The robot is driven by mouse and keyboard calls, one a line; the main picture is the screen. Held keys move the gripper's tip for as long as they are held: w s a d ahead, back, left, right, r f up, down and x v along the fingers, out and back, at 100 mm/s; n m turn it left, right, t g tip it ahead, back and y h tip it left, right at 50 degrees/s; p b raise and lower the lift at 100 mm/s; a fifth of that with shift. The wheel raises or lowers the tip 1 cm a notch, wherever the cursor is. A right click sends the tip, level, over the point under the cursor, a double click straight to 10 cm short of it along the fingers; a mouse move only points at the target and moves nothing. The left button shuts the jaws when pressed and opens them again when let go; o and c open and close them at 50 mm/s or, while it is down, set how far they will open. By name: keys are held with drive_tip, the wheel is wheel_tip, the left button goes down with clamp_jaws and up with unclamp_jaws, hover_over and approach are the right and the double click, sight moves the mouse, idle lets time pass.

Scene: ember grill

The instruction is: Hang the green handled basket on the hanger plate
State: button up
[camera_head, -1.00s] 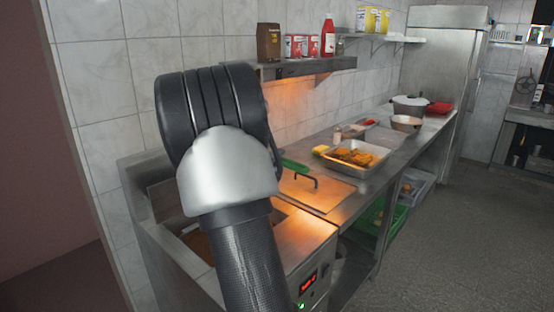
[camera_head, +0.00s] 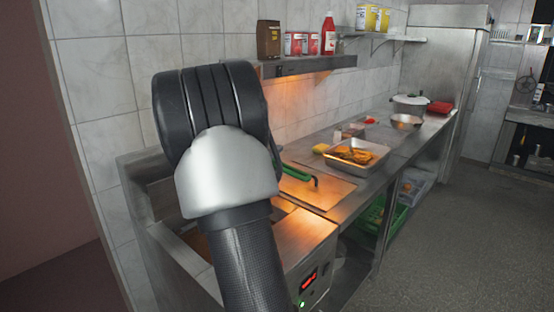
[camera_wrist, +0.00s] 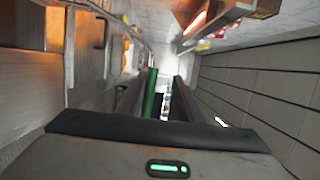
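The green handle (camera_head: 297,172) shows just right of my arm in the head view, slanting over the steel lid beside the fryer. The rest of the basket is hidden by my arm. In the wrist view the green handle (camera_wrist: 151,92) runs as a narrow bar between the fingers of my gripper (camera_wrist: 163,90), close along the left finger. A dark gap shows between it and the right finger. Whether the fingers clamp it is unclear. My gripper is hidden in the head view. I cannot identify the hanger plate with certainty.
The fryer (camera_head: 305,252) stands below my arm, against the tiled wall. A heat-lamp shelf (camera_head: 310,67) with cans and bottles projects above the counter. The floor at right is clear.

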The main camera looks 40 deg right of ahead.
drive_tip(key=v, duration=1.7)
drive_tip(key=w+a+r+n+t+y+p, duration=0.3)
drive_tip(key=w+a+r+n+t+y, duration=0.4)
drive_tip(key=a+n+y, duration=0.25)
drive_tip(key=s+a+r+n+y+p, duration=0.1)
drive_tip(key=a+r+n+y+p, duration=0.15)
drive_tip(key=a+n, duration=0.3)
drive_tip(key=s+a+r+n+y+p, duration=0.1)
drive_tip(key=a+n+y, duration=0.3)
drive_tip(key=a, duration=0.3)
drive_tip(key=s+a+n+g+p, duration=0.2)
drive_tip(key=s+n+g+p, duration=0.2)
drive_tip(key=s+n, duration=0.9)
drive_tip(key=s+g, duration=0.3)
drive_tip(key=s, duration=0.6)
drive_tip(key=shift+a+f+g+y+p, duration=0.3)
drive_tip(key=shift+a+g+y, duration=0.1)
drive_tip(key=shift+s, duration=0.1)
